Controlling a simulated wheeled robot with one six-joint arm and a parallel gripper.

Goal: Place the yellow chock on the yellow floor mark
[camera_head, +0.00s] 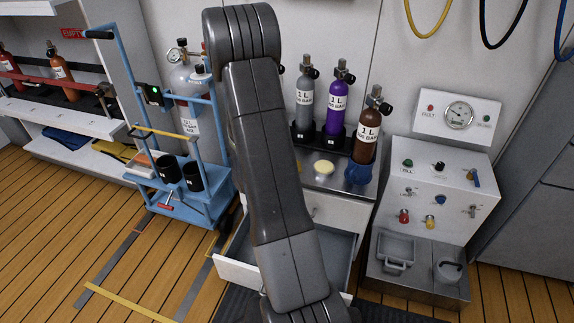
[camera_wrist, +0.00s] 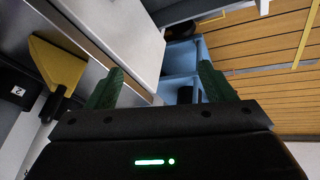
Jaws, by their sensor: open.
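A yellow wedge-like piece, which may be the yellow chock, shows in the wrist view (camera_wrist: 60,65), left of my gripper and apart from it. In the head view a flat yellow piece (camera_head: 116,151) lies on the low shelf at the left; I cannot tell whether it is the same thing. The yellow floor mark (camera_head: 133,304) is a strip on the wooden floor at the lower left, by grey strips. A yellow line also shows in the wrist view (camera_wrist: 302,38). My gripper (camera_wrist: 160,88) is open, its green fingers apart with nothing between them. The head view does not show its fingers.
A blue cart (camera_head: 185,205) with black cups stands left of my arm. An open drawer (camera_head: 235,268) juts out behind my arm. Gas bottles (camera_head: 336,105) stand on the counter. A white fill panel (camera_head: 430,185) is at the right. The lower-left floor is clear.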

